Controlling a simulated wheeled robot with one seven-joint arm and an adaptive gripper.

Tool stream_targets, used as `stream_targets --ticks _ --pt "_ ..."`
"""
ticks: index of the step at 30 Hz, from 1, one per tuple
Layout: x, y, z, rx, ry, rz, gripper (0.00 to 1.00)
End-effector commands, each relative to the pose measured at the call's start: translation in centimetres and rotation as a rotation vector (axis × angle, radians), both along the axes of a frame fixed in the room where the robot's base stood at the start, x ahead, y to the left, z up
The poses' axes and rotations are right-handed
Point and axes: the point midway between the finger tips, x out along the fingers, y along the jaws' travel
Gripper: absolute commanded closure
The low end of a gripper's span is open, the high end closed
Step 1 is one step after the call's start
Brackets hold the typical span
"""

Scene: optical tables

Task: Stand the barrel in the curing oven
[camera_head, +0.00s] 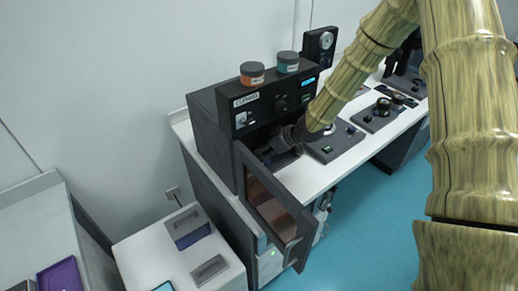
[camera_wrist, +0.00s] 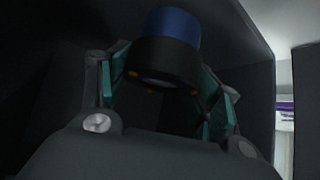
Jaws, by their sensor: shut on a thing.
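The curing oven (camera_head: 205,125) is a dark grey box at the back of the bench, its door (camera_head: 270,198) swung open towards the front. My gripper (camera_head: 270,152) reaches into the oven opening, and most of its fingers are hidden there. In the wrist view my gripper (camera_wrist: 168,95) is shut on the barrel (camera_wrist: 166,55), a short dark cylinder with a blue upper part. The barrel sits between the teal finger pads, with dark oven walls around it. I cannot tell whether it touches the oven floor.
An orange-labelled jar (camera_head: 252,74) and a teal-labelled jar (camera_head: 287,62) stand on top of the oven. A dark flat fixture (camera_head: 333,143) is on the bench right of the door. A lower white table (camera_head: 150,245) with grey boxes stands at the front left.

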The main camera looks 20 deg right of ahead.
Motion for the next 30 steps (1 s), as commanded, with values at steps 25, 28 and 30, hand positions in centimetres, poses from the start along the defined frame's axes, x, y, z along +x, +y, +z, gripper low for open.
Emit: stream_targets --ticks 25,28,30 --pt "1.3 1.3 -1.7 0.001 -0.001 0.001 0.69" --pt "1.3 1.3 -1.8 0.000 0.000 0.001 0.29" --pt "1.3 1.2 -1.8 0.000 0.000 0.001 0.17"
